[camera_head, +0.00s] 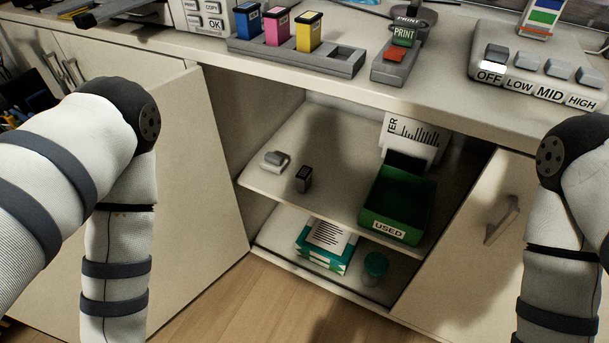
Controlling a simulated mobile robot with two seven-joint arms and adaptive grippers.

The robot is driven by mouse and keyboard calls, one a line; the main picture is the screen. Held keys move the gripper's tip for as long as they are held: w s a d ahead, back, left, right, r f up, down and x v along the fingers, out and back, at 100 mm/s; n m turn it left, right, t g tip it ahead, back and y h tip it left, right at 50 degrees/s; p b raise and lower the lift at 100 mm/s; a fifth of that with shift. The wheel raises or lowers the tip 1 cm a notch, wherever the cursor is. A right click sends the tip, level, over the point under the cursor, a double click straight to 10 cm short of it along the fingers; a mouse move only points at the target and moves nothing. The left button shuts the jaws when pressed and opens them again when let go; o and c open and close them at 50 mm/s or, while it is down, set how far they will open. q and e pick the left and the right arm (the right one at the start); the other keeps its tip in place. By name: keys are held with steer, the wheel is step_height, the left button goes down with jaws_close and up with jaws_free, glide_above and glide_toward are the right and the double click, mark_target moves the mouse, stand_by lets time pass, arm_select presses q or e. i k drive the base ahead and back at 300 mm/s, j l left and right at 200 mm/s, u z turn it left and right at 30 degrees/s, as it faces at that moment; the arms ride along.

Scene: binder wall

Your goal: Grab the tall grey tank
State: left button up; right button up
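I cannot tell for sure which of the two is the tall grey tank; the dark one is the taller. Both of my arms show at the left and right edges, with their forearms hanging down out of the picture. Neither gripper is in view.
A green bin marked USED (393,208) stands on the same shelf, right of the tanks. Below are a paper pack (326,246) and a green-lidded jar (375,268). On the countertop, a rack (344,66) holds blue, pink and yellow tanks beside an empty slot.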

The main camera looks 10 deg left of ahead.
mark_target(303, 178)
steer(key=j+z, duration=0.2)
steer(key=z, duration=0.15)
steer(key=k+j+z, duration=0.1)
steer(key=z, duration=0.3)
steer(key=k+j+z, duration=0.1)
steer(key=z, duration=0.25)
steer(key=j, duration=0.1)
